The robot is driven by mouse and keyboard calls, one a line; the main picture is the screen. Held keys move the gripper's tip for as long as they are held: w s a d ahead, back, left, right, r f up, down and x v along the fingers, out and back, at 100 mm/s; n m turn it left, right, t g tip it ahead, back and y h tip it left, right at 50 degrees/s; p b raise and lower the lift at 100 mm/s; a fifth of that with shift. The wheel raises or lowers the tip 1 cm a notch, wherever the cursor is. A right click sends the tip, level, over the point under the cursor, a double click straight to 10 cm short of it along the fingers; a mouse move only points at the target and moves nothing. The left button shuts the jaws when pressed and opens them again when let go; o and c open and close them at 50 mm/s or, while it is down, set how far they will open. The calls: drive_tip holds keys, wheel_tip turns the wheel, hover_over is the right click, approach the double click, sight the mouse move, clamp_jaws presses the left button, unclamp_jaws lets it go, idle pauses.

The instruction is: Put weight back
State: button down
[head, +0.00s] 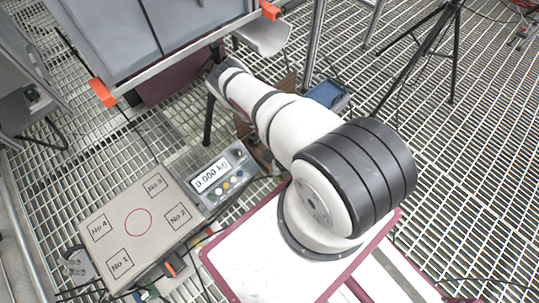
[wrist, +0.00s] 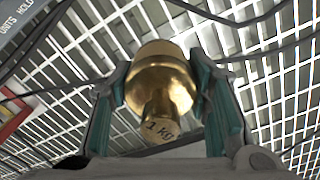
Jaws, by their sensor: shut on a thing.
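A brass weight (wrist: 160,80) marked "1 kg" fills the middle of the wrist view. My gripper (wrist: 160,66) is shut on it, with a green-padded finger on each side. In the head view the weight and gripper cannot be made out, being hidden by or lost around my arm. The scale platform (head: 160,222) lies at lower left with an empty red circle and plates No 1 to No 4 around it. Its display unit (head: 217,176) reads 0.000 kg. A corner of a grey panel (wrist: 18,18) lettered "UNITS HOLD" shows in the wrist view.
A grey case with orange corners (head: 170,35) stands at the back left. A tripod (head: 440,40) stands at the back right, and a blue tray (head: 327,93) lies beyond my arm. Cables cross the grating (wrist: 60,110) around the weight. The platform top is clear.

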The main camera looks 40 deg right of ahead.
drive_tip(key=w+d+b, duration=0.1)
drive_tip(key=w, duration=0.2)
drive_tip(key=w+d+f+b, duration=0.1)
drive_tip(key=w+b, duration=0.1)
drive_tip(key=w, duration=0.1)
drive_tip(key=w+d+b, duration=0.1)
drive_tip(key=w+b, duration=0.1)
drive_tip(key=w, duration=0.2)
drive_tip(key=shift+d+f, duration=0.2)
drive_tip(key=shift+d, duration=0.2)
drive_tip(key=shift+w+d+f+b, duration=0.15)
drive_tip(key=shift+w+b, duration=0.4)
drive_tip(key=shift+b, duration=0.45)
drive_tip(key=w+b, duration=0.1)
drive_tip(key=b, duration=0.1)
drive_tip(key=w+d+b, duration=0.1)
drive_tip(key=w+b, duration=0.1)
drive_tip(key=shift+w+d, duration=0.1)
drive_tip(key=shift+b, duration=0.45)
drive_tip(key=shift+w+d+b, duration=0.1)
drive_tip(key=shift+w+b, duration=0.1)
drive_tip(key=shift+b, duration=0.2)
drive_tip(key=shift+w+b, duration=0.15)
drive_tip(key=shift+b, duration=0.25)
drive_tip(key=shift+f+b, duration=0.75)
drive_tip(key=shift+f, duration=0.95)
drive_tip(key=shift+f, duration=0.1)
drive_tip(key=c, duration=0.8)
unclamp_jaws()
drive_tip(key=shift+c, duration=0.2)
